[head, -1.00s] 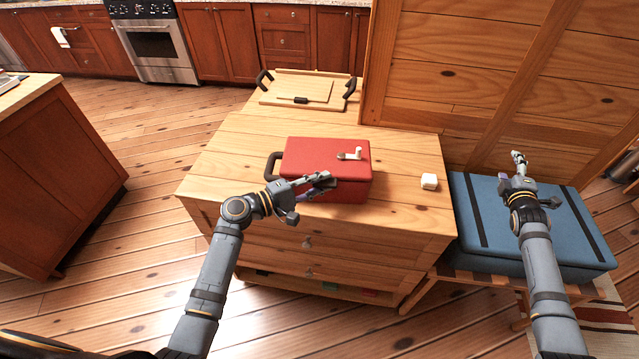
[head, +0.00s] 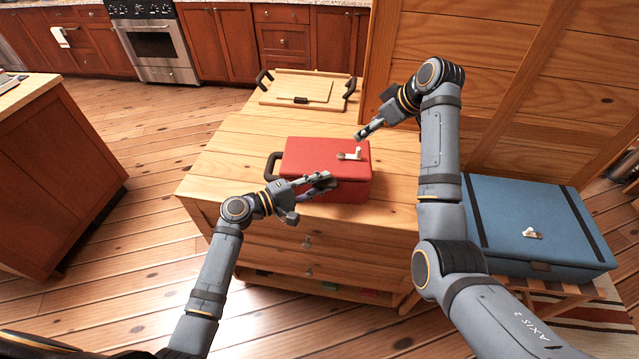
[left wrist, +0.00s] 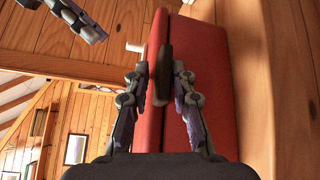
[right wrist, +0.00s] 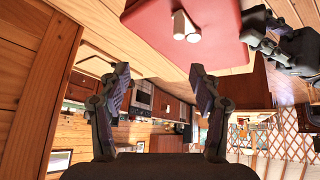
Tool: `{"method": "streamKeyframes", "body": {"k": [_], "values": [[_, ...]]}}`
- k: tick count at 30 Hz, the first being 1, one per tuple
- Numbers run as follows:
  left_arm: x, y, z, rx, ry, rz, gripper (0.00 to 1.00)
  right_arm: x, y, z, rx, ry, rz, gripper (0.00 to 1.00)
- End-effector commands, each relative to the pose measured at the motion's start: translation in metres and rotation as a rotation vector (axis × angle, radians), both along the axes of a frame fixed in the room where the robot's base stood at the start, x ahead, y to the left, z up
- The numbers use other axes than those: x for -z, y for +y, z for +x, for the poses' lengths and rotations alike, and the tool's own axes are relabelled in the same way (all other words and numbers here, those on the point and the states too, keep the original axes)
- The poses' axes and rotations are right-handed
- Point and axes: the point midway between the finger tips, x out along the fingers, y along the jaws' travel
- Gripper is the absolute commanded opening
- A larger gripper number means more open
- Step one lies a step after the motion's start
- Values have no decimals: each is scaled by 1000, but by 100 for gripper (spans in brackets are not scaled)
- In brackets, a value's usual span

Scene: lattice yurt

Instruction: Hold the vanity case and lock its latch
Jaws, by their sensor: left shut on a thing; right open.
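The red vanity case (head: 320,162) sits on the wooden cabinet top, lid down. A pale latch (head: 350,153) is on its lid; it also shows in the right wrist view (right wrist: 186,26). How the latch is set is too small to tell. My left gripper (head: 322,181) is at the case's front side. In the left wrist view it is shut on a dark handle-like piece (left wrist: 161,76) of the case. My right gripper (head: 364,135) is open and empty, just beyond the lid's far right corner, apart from the latch.
The wooden cabinet (head: 235,150) carries the case, with a tray with black handles (head: 300,88) behind it. A blue case (head: 530,222) with its own pale latch lies on a low bench to the right. A wooden wall (head: 490,60) stands close behind my right arm.

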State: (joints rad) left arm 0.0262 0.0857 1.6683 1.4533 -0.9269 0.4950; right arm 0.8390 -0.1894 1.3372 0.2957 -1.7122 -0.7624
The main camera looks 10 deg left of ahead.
Motion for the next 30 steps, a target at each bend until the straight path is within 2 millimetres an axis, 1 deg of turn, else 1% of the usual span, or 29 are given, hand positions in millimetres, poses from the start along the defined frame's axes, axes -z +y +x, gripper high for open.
{"method": "streamKeyframes", "body": {"k": [1, 3, 6, 11, 14, 21, 27, 30], "values": [[19, 2, -5, 2, 33, 18, 0, -2, 8, -7, -19, 24, 9, 64], [19, 2, -5, 2, 33, 18, 0, -5, 15, -13, -35, 48, 15, 64], [19, 2, -5, 2, 33, 18, 0, -6, 18, -17, -46, 64, 17, 64], [19, 2, -5, 2, 33, 18, 0, -2, 18, -18, -46, 65, 17, 64], [19, 2, -5, 2, 33, 18, 0, 10, 18, -18, -45, 67, 17, 64], [19, 2, -5, 2, 33, 18, 0, 45, 17, -17, -45, 66, 17, 64], [19, 2, -5, 2, 33, 18, 0, 61, 17, -17, -45, 65, 17, 64], [19, 2, -5, 2, 33, 18, 0, 64, 17, -17, -44, 63, 17, 64]]}}
